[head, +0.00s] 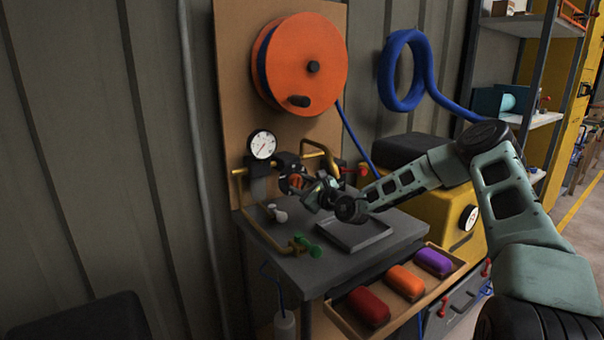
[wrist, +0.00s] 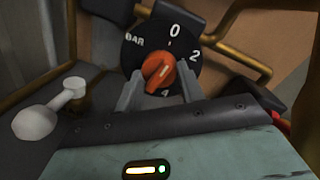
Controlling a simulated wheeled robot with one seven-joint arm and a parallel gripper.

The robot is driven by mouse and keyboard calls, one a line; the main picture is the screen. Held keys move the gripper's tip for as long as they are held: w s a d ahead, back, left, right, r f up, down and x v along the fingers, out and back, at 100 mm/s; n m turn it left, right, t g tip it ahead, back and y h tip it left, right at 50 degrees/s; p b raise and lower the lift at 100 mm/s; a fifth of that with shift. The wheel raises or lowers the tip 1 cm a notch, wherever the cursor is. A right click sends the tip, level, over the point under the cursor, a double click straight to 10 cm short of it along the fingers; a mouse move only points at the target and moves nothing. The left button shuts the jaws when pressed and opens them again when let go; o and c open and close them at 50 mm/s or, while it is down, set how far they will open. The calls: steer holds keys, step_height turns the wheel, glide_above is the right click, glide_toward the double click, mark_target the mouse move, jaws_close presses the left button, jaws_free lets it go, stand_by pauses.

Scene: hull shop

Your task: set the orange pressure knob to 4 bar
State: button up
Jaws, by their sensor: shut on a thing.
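The orange pressure knob (wrist: 160,72) sits on a black round dial (wrist: 135,55) marked BAR, 0, 2 and 4. In the head view the knob (head: 296,181) shows small and partly covered by my gripper (head: 303,187). A white round pressure gauge (head: 262,145) stands to its upper left; its reading is too small to tell.
Brass pipes (head: 240,190) run around the dial. A white-handled valve (wrist: 38,120) is at the left in the wrist view. A green handle (head: 308,246) and a shallow grey tray (head: 355,235) are on the bench. An orange hose reel (head: 325,65) hangs above.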

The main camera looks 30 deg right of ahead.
steer(key=m+p, duration=0.3)
steer(key=p, duration=0.1)
steer(key=shift+r, duration=0.15)
steer(key=m+p, duration=0.3)
steer(key=m, duration=0.1)
steer(key=shift+a+t+h, duration=0.1)
steer(key=shift+t+h, duration=0.2)
steer(key=m+p, duration=0.3)
steer(key=m, duration=0.1)
steer(key=m+p, duration=0.1)
steer(key=m, duration=0.1)
steer(key=m+h+p, duration=0.1)
steer(key=m, duration=0.1)
steer(key=shift+a+f, duration=0.15)
steer(key=shift+f, duration=0.05)
steer(key=m+p, duration=0.2)
steer(key=m, duration=0.2)
steer(key=shift+h+p, duration=0.3)
steer(key=m+p, duration=0.2)
steer(key=m, duration=0.2)
steer(key=shift+a+h, duration=0.15)
steer(key=shift+h, duration=0.25)
steer(key=m+p, duration=0.2)
steer(key=m, duration=0.4)
steer(key=shift+m+h, duration=0.3)
steer(key=shift+m, duration=0.1)
